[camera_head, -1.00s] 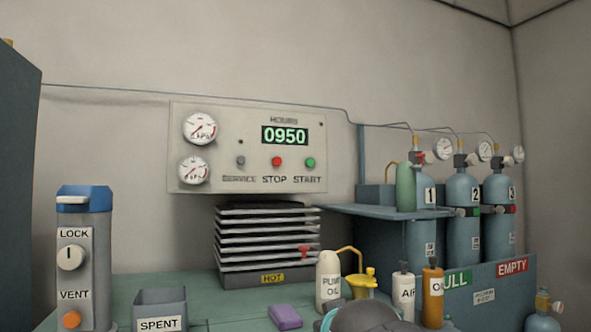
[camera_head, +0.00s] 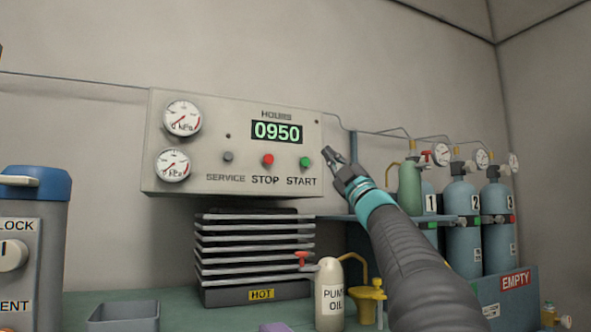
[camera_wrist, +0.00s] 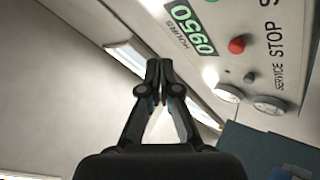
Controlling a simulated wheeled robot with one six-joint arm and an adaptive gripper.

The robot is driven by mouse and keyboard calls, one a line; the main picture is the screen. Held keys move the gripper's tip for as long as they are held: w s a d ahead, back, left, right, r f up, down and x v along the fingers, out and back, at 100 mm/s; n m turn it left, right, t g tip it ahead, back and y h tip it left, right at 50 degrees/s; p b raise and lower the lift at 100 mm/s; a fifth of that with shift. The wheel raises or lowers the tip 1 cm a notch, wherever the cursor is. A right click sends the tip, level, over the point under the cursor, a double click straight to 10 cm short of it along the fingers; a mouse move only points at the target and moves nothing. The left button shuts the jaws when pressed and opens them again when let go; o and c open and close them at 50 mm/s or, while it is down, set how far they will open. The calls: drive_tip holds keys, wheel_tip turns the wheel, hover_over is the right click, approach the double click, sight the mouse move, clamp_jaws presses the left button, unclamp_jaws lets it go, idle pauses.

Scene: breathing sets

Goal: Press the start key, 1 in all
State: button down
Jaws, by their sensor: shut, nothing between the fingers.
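The green start key (camera_head: 305,162) sits on the pale control panel (camera_head: 215,130), above the word START, at the right of the row. The red stop key (camera_head: 268,160) is beside it to the left, and it also shows in the wrist view (camera_wrist: 237,46). My gripper (camera_head: 328,152) is shut and empty, raised just right of the start key in the head view. I cannot tell how far its tips are from the panel face. In the wrist view my gripper (camera_wrist: 158,64) has its fingertips together; the start key is not clearly seen there. The display (camera_head: 277,132) reads 0950.
A grey service key (camera_head: 228,157) and two dials (camera_head: 182,118) are on the panel's left. Below stands a finned block marked HOT (camera_head: 255,250). A pump oil bottle (camera_head: 329,295) and blue cylinders (camera_head: 462,225) stand lower right. The wall above the panel is clear.

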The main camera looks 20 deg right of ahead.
sight(305, 162)
drive_tip(key=shift+w+a+r+y, duration=0.1)
drive_tip(key=shift+a+y, duration=0.1)
drive_tip(key=shift+y, duration=0.1)
drive_tip(key=shift+w, duration=0.1)
drive_tip(key=w+p, duration=0.4)
drive_tip(key=w, duration=0.4)
drive_tip(key=shift+w+a+p, duration=0.15)
drive_tip(key=shift+w+p, duration=0.1)
drive_tip(key=shift+p, duration=0.05)
drive_tip(key=shift+w, duration=0.1)
idle(1.2)
drive_tip(key=shift+w, duration=0.35)
